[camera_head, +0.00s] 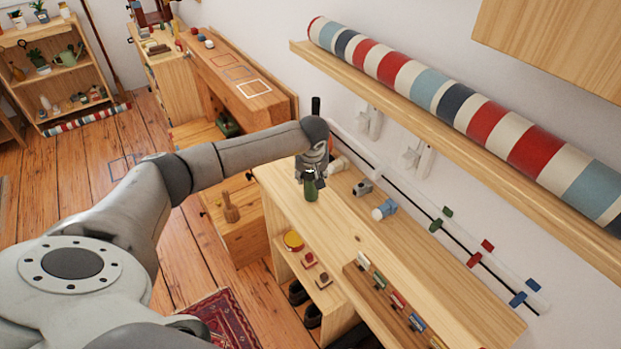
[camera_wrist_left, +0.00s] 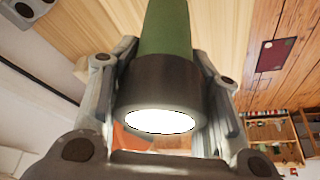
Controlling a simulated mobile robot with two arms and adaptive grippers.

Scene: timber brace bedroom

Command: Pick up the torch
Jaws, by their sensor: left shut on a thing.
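The torch (camera_wrist_left: 166,70) has a green body and a dark head with a bright white lens. In the left wrist view it sits between both fingers of my left gripper (camera_wrist_left: 160,100), lens toward the camera. In the head view the green torch (camera_head: 311,188) hangs below my left gripper (camera_head: 310,172), over the near edge of the light wooden bench (camera_head: 290,205). My left gripper is shut on the torch. I cannot tell whether the torch's lower end touches the bench. My right gripper is not in view.
A white and blue cylinder (camera_head: 384,209) and a small grey item (camera_head: 362,187) stand on the bench to the right. A wooden shelf (camera_head: 440,123) with a striped roll (camera_head: 480,117) runs above. A wooden rack (camera_head: 375,293) with coloured items is nearer me.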

